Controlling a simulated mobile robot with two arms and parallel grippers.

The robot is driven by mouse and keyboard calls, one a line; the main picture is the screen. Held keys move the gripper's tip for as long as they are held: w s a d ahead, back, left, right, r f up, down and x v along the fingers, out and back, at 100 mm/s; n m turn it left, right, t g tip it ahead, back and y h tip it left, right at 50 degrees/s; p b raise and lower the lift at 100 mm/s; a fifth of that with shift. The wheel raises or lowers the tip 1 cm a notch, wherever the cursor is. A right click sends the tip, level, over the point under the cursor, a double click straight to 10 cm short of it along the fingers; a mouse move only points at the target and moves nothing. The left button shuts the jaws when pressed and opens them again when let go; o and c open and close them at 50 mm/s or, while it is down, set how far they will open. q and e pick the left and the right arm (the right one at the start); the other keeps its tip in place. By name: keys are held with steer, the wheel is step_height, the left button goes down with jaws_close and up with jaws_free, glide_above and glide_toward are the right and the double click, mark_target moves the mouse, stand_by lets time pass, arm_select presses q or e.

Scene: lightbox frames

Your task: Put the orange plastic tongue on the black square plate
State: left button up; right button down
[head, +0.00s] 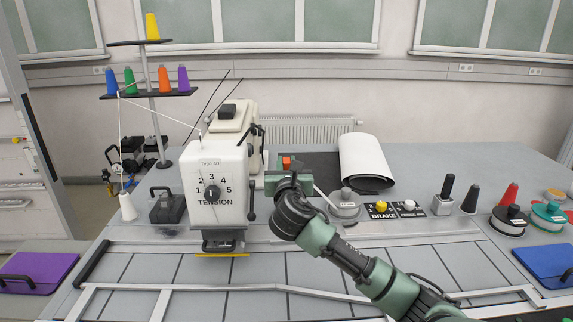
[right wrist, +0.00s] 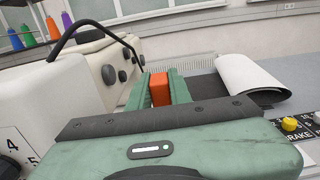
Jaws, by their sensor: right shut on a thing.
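My right gripper (head: 288,163) is raised over the back middle of the table, just right of the sewing machine. It is shut on the orange plastic tongue (right wrist: 160,88), which sits between the two green fingers in the right wrist view. Only a small orange bit (head: 286,162) shows in the head view. A dark flat surface (head: 320,168), which looks like the black square plate, lies behind and right of the gripper. It also shows in the right wrist view (right wrist: 205,88), beyond the fingers. The gripper and arm hide part of it. My left gripper is out of view.
The white tension box (head: 212,180) and sewing machine (head: 233,125) stand close on the left. A white roll (head: 365,160) stands at the plate's right. A grey round weight (head: 345,205) and the brake panel (head: 395,209) are nearer. The back right table is clear.

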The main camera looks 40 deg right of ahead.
steer(key=s+a+f+n+t+y, duration=0.1)
steer(key=s+a+f+y, duration=0.3)
steer(key=a, duration=0.7)
steer(key=s+a+f+n+t+y, duration=0.1)
steer(key=s+a+f+n+y, duration=0.2)
steer(key=s+a, duration=0.3)
steer(key=s+a+f+n+t+y, duration=0.2)
steer(key=s+a+f+n+y, duration=0.2)
steer(key=a, duration=1.1)
steer(key=shift+s+a+f+y, duration=0.35)
steer(key=shift+s+f, duration=0.2)
steer(key=shift+f, duration=0.2)
steer(key=shift+d, duration=0.1)
